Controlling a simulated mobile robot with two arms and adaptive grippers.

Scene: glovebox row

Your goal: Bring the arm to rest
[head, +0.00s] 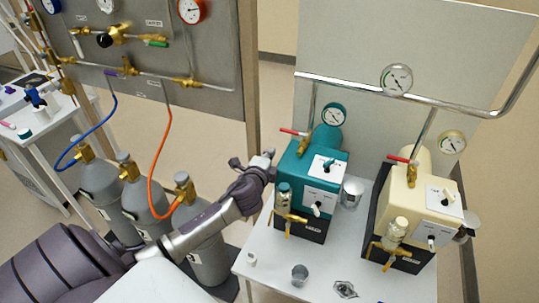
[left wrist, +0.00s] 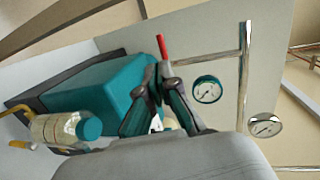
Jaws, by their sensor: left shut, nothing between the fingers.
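My left arm comes in from the left in the head view, over the gas cylinders. My left gripper (head: 268,155) is shut and empty, at the left side of the teal pump (head: 297,165). In the left wrist view my left gripper's fingertips (left wrist: 159,70) are together, with the red valve handle (left wrist: 161,46) showing just beyond them. I cannot tell whether they touch the valve. The teal pump body (left wrist: 95,92) lies left of the fingers in that view. My right gripper is not in view.
A cream pump (head: 415,200) stands right of the teal one on the white table (head: 320,268). Small cups and a vial stand near its front. Grey cylinders (head: 100,188) with an orange hose (head: 153,165) and a blue hose (head: 100,128) stand at left, below the gauge panel (head: 215,70).

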